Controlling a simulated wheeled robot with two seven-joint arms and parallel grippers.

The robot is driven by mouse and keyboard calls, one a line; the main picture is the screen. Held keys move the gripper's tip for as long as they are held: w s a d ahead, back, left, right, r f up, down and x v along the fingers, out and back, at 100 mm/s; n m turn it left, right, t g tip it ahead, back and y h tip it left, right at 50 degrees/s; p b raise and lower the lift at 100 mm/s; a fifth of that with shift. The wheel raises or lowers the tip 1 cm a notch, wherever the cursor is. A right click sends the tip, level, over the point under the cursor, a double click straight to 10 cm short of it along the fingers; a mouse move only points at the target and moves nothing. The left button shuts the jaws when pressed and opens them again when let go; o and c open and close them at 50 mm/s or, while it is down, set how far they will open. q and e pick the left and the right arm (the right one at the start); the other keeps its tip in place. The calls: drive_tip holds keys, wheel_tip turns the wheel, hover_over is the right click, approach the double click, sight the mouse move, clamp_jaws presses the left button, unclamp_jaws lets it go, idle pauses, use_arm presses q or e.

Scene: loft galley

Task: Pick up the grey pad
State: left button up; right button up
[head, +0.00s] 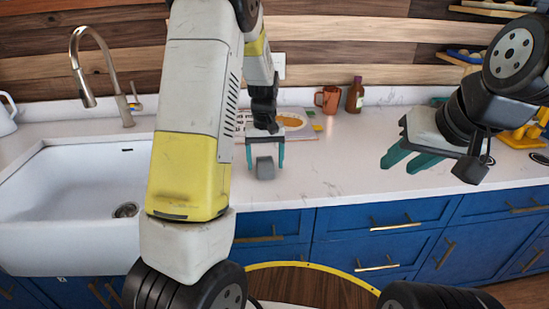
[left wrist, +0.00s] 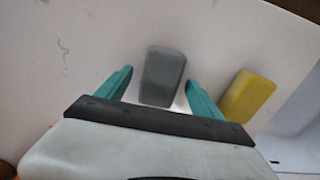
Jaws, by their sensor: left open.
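The grey pad (head: 265,168) lies on the white counter near its front edge, to the right of the sink. My left gripper (head: 265,160) is open just above and behind it, with teal fingers on either side of the pad in the picture. In the left wrist view the grey pad (left wrist: 162,76) shows between and beyond the open fingertips of my left gripper (left wrist: 158,84); no contact is visible. My right gripper (head: 400,161) is open and empty over the counter at the right.
A yellow block (left wrist: 247,97) lies beside the grey pad in the left wrist view. A white sink (head: 75,190) with a faucet (head: 90,75) is at left. An orange mug (head: 328,99) and a brown bottle (head: 355,96) stand at the back. The counter's middle right is clear.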

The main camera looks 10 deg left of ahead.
use_arm(q)
drive_tip(key=shift+f, duration=0.55)
drive_tip(key=c, duration=1.6)
drive_tip(key=shift+o, duration=0.2)
drive_tip(key=shift+r, duration=0.5)
wheel_tip(320, 180, up, 3)
drive_tip(key=shift+s+f, duration=0.1)
drive_tip(key=shift+s, duration=0.05)
drive_tip(key=s+a+r, duration=0.1)
drive_tip(key=s, duration=1.4)
drive_tip(key=shift+s+a+r, duration=0.15)
drive_tip(key=shift+s+a, duration=0.05)
drive_tip(key=shift+s, duration=0.15)
